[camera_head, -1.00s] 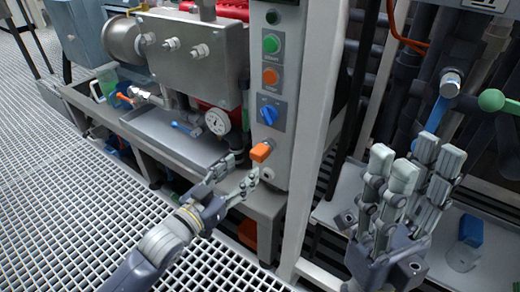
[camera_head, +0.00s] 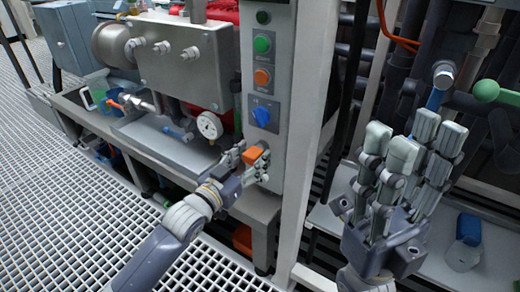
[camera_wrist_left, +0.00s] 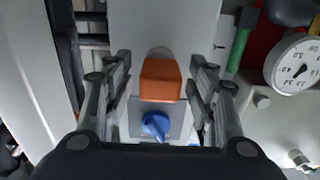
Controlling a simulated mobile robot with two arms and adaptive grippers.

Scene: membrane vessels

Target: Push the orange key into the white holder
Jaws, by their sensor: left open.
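The orange key (camera_head: 252,155) sticks out from the grey control panel, below the blue switch. It also shows in the left wrist view (camera_wrist_left: 161,80), between the fingers. A pale round piece (camera_wrist_left: 160,53) shows behind the key there, which looks like the white holder; most of it is hidden. My left gripper (camera_head: 247,160) is open, with fingers on both sides of the key. In the left wrist view (camera_wrist_left: 160,66) gaps show between fingers and key. My right gripper (camera_head: 405,140) is open and empty, fingers upward, at the right, away from the panel.
The panel carries a green button (camera_head: 262,44), an orange button (camera_head: 262,77) and a blue switch (camera_head: 262,116). A pressure gauge (camera_head: 209,125) stands left of the panel. A blue-and-clear container (camera_head: 467,240) is on the shelf at right.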

